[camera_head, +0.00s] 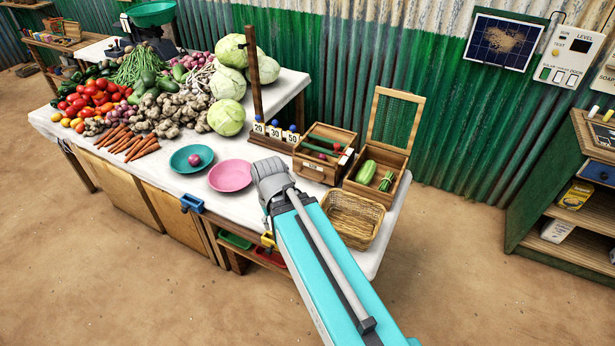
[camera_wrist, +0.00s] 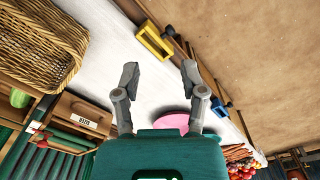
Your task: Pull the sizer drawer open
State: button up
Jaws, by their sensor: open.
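A small wooden box with a pale label on its front (camera_head: 313,166) stands on the white table; I take it to be the sizer. Its labelled front also shows in the wrist view (camera_wrist: 85,121), at the lower left. Whether its drawer is shut is too small to tell. My gripper (camera_wrist: 160,74) is open and empty, its two fingers apart over the white tabletop. The labelled front lies to the left of the fingers, not touching them. In the head view my arm hides the fingers.
A wicker basket (camera_head: 350,218) and a lidded wooden box with vegetables (camera_head: 374,180) stand beside the sizer. A pink plate (camera_head: 231,176) and a teal bowl (camera_head: 186,163) lie left. Yellow (camera_head: 268,239) and blue (camera_head: 191,203) handles jut from the table's front edge.

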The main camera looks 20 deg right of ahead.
jog(key=w+d+f+t+h+b, duration=0.1)
jog(key=w+d+f+h+b, duration=0.15)
jog(key=f+b, duration=0.25)
jog(key=n+t+h+b, duration=0.65)
jog(key=h+b, duration=0.25)
jog(key=b, duration=1.1)
send_near(306, 176)
jog(key=shift+t, duration=0.45)
jog(key=s, duration=0.1)
jog(key=s+a+f, duration=0.1)
jog(key=s+a, duration=0.1)
jog(key=s, duration=0.1)
jog(key=shift+a+f, duration=0.15)
jog(key=shift+f, duration=0.25)
jog(key=shift+w+a+r+n+t+h+b, duration=0.2)
jog(key=shift+w+n+t+h+b, duration=0.15)
jog(key=shift+w+n+t+b, duration=0.3)
jog(key=shift+d, duration=0.1)
jog(key=b+x, duration=0.3)
jog(key=x, duration=1)
jog(key=shift+w+d+f, duration=0.1)
jog(key=shift+w+d, duration=0.1)
jog(key=shift+d, duration=0.15)
